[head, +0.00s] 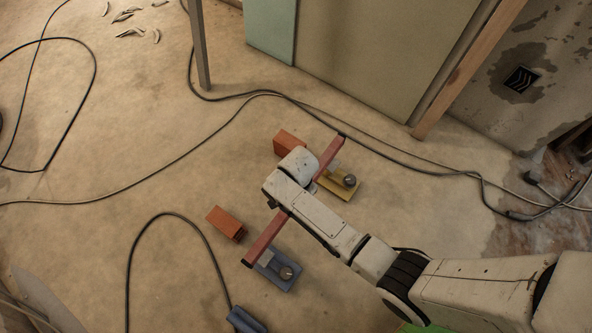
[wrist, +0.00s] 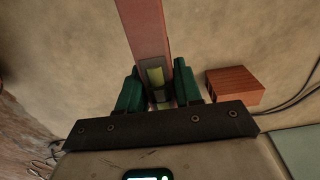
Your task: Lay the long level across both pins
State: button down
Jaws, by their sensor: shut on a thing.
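The long level is a reddish bar with dark end caps; its near part (head: 268,237) and far part (head: 328,158) show on either side of my arm in the head view. In the wrist view the level (wrist: 145,30) runs up between the green fingers of my gripper (wrist: 158,82), which is shut on it around its greenish vial. A blue base (head: 287,255) lies by the level's near end and a yellow base (head: 345,190) by its far end. Each carries a round grey knob and a pale upright piece, perhaps the pins. I cannot tell whether the level touches them.
One orange-red brick (head: 226,222) lies left of the level's near end, another (head: 287,142) near its far end; one brick (wrist: 232,85) shows in the wrist view. Black cables (head: 215,100) cross the floor. A post (head: 199,45) and panels stand behind.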

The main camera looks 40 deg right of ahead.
jog(key=shift+w+r, duration=0.1)
jog(key=shift+r, duration=0.05)
notch_tip(320, 180, down, 7)
jog(key=b, duration=0.4)
jog(key=shift+f+b, duration=0.5)
jog(key=shift+f, duration=0.2)
dwell(1.2)
jog(key=c, duration=0.7)
grip_release()
notch_tip(320, 180, up, 11)
jog(key=p, duration=0.6)
jog(key=shift+f, duration=0.1)
